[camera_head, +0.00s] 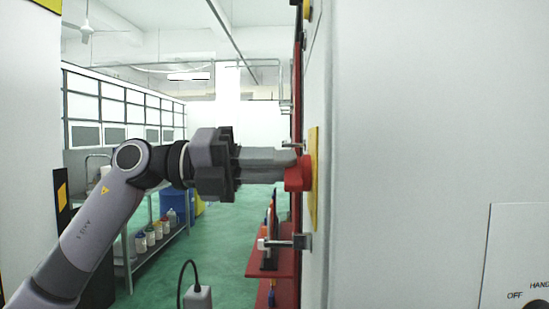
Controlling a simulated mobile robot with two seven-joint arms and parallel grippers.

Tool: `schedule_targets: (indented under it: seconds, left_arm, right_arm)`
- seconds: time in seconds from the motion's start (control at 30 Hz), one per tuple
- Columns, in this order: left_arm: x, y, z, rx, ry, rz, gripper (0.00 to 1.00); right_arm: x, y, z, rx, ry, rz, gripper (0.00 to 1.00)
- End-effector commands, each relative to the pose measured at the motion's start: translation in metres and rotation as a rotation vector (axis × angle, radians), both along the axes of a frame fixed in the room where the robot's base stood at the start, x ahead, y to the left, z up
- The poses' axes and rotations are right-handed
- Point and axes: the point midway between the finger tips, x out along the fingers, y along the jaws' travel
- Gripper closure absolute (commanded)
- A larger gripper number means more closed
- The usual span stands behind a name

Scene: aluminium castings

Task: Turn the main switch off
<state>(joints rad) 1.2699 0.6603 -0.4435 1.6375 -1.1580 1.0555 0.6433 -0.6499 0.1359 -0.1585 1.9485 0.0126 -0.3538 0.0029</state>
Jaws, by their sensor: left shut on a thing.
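The main switch is a red rotary handle (299,174) on a yellow plate (313,178), seen edge-on on the side of a pale grey cabinet (420,120). My left gripper (285,165) comes in from the left with its fingers level and shut on the red handle. The fingertips cover the handle's left part, and the handle's exact turn is hard to tell from this side. My right gripper is not in view.
A metal latch (290,242) juts from the cabinet side below the switch. Red shelves (272,262) stand behind it. A bench with several bottles (150,235) is at the left. A panel marked OFF and HAND (515,255) is at lower right.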

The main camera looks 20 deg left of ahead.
Motion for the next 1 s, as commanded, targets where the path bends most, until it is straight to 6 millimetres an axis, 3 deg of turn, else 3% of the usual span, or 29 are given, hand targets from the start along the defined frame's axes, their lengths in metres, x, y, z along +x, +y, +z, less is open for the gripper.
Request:
schedule_targets:
  seconds: [0.47, 0.5, 0.53, 0.57, 0.87, 1.0]
  left_arm:
    - [0.001, 0.001, 0.000, -0.006, 0.013, 0.002, 1.00]
    - [0.001, 0.001, 0.000, -0.006, 0.013, 0.002, 0.73]
    - [0.001, 0.001, 0.000, -0.005, 0.012, 0.003, 0.64]
    - [0.001, 0.001, 0.000, -0.005, 0.012, 0.003, 0.61]
    - [0.000, 0.002, 0.000, -0.004, 0.011, 0.002, 0.61]
    - [-0.003, 0.017, -0.002, -0.004, 0.012, 0.005, 0.61]
  right_arm:
    - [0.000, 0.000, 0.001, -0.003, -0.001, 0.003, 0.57]
    - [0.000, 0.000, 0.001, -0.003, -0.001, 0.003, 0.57]
    - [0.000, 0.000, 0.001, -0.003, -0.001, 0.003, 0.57]
    - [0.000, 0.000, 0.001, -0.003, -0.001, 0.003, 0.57]
    - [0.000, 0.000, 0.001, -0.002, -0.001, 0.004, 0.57]
    - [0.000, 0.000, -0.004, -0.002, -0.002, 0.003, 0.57]
